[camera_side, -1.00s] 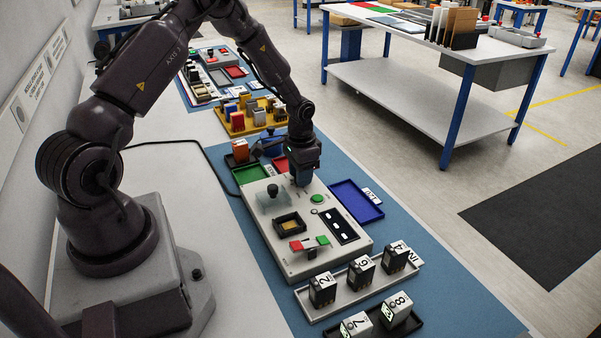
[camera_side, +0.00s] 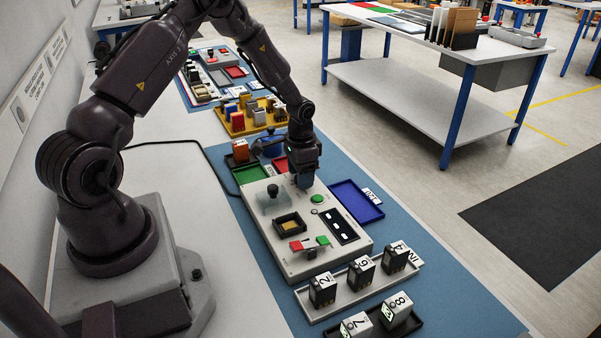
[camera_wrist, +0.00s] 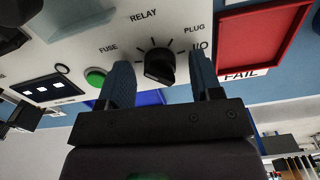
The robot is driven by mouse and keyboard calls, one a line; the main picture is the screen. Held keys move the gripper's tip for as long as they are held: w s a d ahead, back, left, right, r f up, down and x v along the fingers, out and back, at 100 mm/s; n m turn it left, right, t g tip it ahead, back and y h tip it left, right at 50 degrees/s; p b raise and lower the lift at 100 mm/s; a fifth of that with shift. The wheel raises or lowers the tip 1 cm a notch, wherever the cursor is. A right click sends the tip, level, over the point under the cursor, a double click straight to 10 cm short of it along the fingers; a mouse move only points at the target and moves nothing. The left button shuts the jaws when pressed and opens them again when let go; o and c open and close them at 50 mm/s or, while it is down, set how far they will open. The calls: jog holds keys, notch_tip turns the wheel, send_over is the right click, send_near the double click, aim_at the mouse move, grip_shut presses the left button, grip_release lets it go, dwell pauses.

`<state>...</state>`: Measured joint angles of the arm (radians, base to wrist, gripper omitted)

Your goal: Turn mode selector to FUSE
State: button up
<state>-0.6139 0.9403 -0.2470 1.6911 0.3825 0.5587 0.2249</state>
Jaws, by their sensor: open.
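The mode selector is a black knob (camera_wrist: 160,68) on the light control panel (camera_side: 283,262). In the wrist view, tick marks and the labels FUSE (camera_wrist: 108,48), RELAY (camera_wrist: 143,15), PLUG (camera_wrist: 194,29) and I/O (camera_wrist: 200,46) surround it. I cannot tell for sure which label the knob points to. My gripper (camera_wrist: 161,62) is open, with one blue finger on each side of the knob and visible gaps between. In the side view my gripper (camera_side: 305,180) is at the panel's far end and hides the knob.
A green button (camera_wrist: 95,76) sits beside the selector; it also shows in the side view (camera_side: 317,199). A red tray (camera_wrist: 262,35) marked FAIL and a blue tray (camera_side: 357,202) flank the panel. Red and green switches (camera_side: 309,244) and several numbered modules stand nearer the camera.

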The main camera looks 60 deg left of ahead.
notch_tip(320, 180, up, 13)
dwell(0.5)
jog(key=s+d+r+n+t, duration=0.1)
jog(key=s+d+r+t, duration=0.4)
jog(key=s+d+r, duration=1.2)
jog(key=s+r, duration=0.1)
jog(key=s, duration=0.1)
jog(key=shift+s+d+r+t, duration=0.3)
jog(key=shift+d+r, duration=0.1)
